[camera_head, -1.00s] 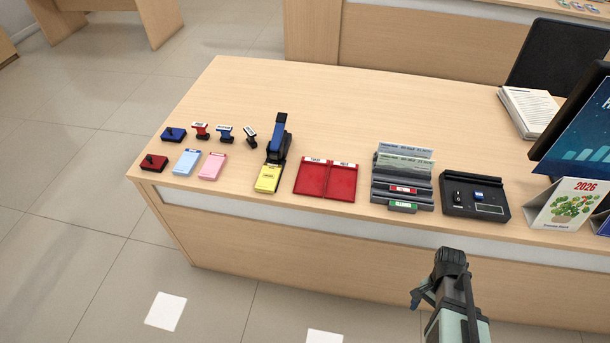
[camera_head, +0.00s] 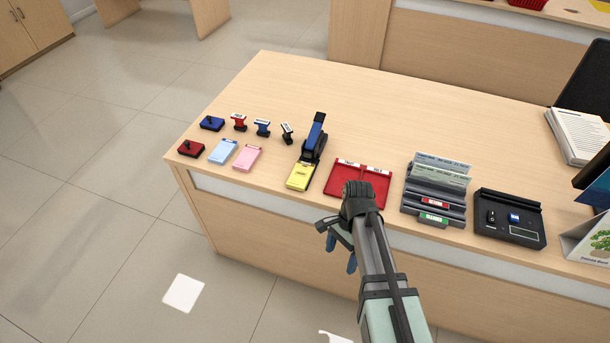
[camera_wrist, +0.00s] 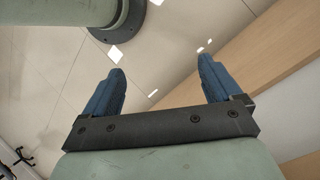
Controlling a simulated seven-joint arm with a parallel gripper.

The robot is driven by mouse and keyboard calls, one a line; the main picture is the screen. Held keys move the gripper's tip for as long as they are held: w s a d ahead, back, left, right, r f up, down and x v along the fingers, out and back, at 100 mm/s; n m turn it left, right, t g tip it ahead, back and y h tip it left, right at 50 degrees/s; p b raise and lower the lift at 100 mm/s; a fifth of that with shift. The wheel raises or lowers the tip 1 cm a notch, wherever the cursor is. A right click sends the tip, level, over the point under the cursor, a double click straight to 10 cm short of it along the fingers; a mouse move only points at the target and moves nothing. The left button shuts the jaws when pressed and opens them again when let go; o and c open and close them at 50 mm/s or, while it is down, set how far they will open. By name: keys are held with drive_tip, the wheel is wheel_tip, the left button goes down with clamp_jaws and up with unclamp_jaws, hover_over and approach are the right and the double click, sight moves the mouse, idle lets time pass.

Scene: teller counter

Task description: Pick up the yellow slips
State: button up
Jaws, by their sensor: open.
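The yellow slips (camera_head: 299,176) lie as a small pad near the front edge of the counter, just in front of a blue and black stapler-like device (camera_head: 313,140). My gripper (camera_head: 341,252) is in front of the counter's front edge, to the right of and nearer than the yellow slips, apart from them. In the wrist view its two blue fingers (camera_wrist: 160,88) are spread wide with nothing between them. The wrist view shows floor and the counter's wooden side, not the slips.
A pink pad (camera_head: 247,158) and a light blue pad (camera_head: 223,151) lie left of the yellow slips. A red tray (camera_head: 345,183) lies to their right, partly behind my arm. A grey slip rack (camera_head: 436,190) stands farther right. The counter (camera_head: 370,110) is clear behind.

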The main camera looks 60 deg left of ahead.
drive_tip(key=s+a+r+n+g, duration=0.2)
drive_tip(key=s+a+n, duration=0.1)
drive_tip(key=s+a, duration=1.1)
drive_tip(key=w+a+r, duration=0.1)
drive_tip(key=a+r, duration=0.1)
drive_tip(key=w+a+r+n+t, duration=0.1)
drive_tip(key=w+a+r, duration=0.1)
drive_tip(key=a+r, duration=0.1)
drive_tip(key=w+a+r+n+t+y, duration=0.1)
drive_tip(key=w+a+r, duration=0.1)
drive_tip(key=r, duration=0.1)
drive_tip(key=shift+a+r, duration=0.15)
drive_tip(key=w+a+r+n+t+y, duration=0.1)
drive_tip(key=w+a+r, duration=0.2)
drive_tip(key=w+r, duration=0.25)
drive_tip(key=w+a+r+n+t, duration=0.1)
drive_tip(key=w+a+r+n, duration=0.1)
drive_tip(key=w+a+r, duration=0.35)
hover_over(301, 174)
drive_tip(key=a, duration=0.1)
drive_tip(key=f, duration=0.6)
drive_tip(key=shift+w+a+f, duration=0.15)
drive_tip(key=shift+w+f, duration=0.15)
drive_tip(key=shift+w, duration=0.05)
drive_tip(key=shift+s+d+f, duration=0.1)
drive_tip(key=shift+d+f, duration=0.15)
drive_tip(key=shift+f, duration=1)
drive_tip(key=shift+s+d+f, duration=0.1)
drive_tip(key=shift+d+f, duration=0.1)
drive_tip(key=shift+f, duration=1.05)
